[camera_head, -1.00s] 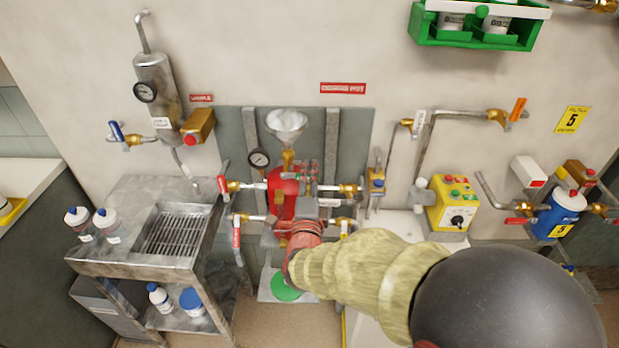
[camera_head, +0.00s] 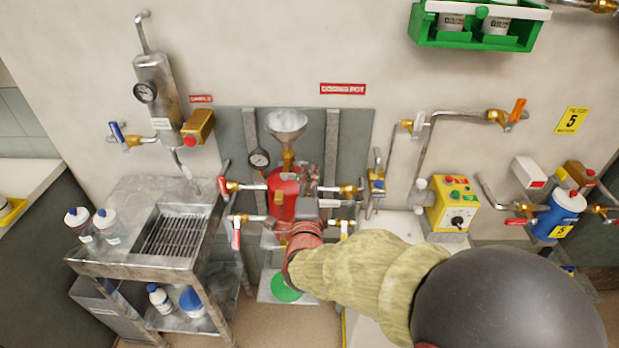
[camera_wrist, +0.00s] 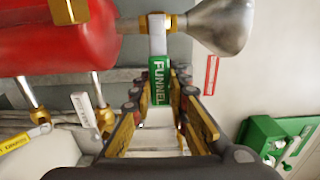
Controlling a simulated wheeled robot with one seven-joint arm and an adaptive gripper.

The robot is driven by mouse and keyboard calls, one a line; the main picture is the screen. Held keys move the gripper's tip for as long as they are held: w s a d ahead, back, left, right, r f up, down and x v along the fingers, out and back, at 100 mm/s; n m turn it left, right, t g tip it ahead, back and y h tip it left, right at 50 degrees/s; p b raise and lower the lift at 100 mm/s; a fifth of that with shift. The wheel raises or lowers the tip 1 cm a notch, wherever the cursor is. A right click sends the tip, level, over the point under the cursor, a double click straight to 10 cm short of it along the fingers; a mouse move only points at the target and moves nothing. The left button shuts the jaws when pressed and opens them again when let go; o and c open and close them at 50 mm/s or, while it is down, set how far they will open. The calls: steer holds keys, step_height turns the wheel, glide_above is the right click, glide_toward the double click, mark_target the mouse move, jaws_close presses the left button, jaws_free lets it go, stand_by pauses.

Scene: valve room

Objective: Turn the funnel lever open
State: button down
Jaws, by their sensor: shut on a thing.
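The metal funnel (camera_head: 287,123) stands on a brass valve above the red dosing pot (camera_head: 283,203). The wrist view shows the funnel (camera_wrist: 218,25) at the upper right and the red pot (camera_wrist: 60,42) at the upper left. The funnel lever (camera_wrist: 159,80) has a green sleeve marked FUNNEL and joins the pipe between pot and funnel. My gripper (camera_wrist: 160,92) is shut on the lever, with its fingers on either side of the sleeve. In the head view my gripper (camera_head: 310,182) is in front of the pot, and the lever cannot be made out there.
Other levers flank the pot, including a red-handled one (camera_head: 223,185) at left and a blue one (camera_head: 377,160) at right. A pressure gauge (camera_head: 259,159) is close beside the pot. A metal cart (camera_head: 130,258) stands left, a yellow control box (camera_head: 455,207) right.

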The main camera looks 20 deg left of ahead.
stand_by(0.5)
steer(key=n, duration=0.1)
steer(key=r+n, duration=0.1)
steer(key=shift+a+r+n+p, duration=0.1)
steer(key=shift+r+n+p, duration=0.15)
steer(key=shift+n+p, duration=0.15)
steer(key=n, duration=0.1)
steer(key=r+n+p, duration=0.1)
steer(key=shift+s+a+r+n, duration=0.15)
steer(key=shift+a+r+n, duration=0.1)
steer(key=shift+n, duration=0.15)
steer(key=n+p, duration=0.1)
steer(key=a+r+n+p, duration=0.1)
steer(key=n, duration=0.1)
steer(key=r+n, duration=0.1)
steer(key=shift+s+a+p, duration=0.15)
steer(key=shift+a+p, duration=0.15)
steer(key=shift+p, duration=0.1)
steer(key=shift+s+a+r+n+p, duration=0.2)
steer(key=shift+a+n+p, duration=0.6)
steer(key=shift+n, duration=0.6)
steer(key=shift+s+a+r+n+p, duration=0.2)
steer(key=shift+a+n+p, duration=0.3)
steer(key=shift+n+p, duration=0.75)
steer(key=shift+s+a+r+n+p, duration=0.15)
steer(key=shift+a+n+p, duration=0.55)
steer(key=shift+n, duration=0.85)
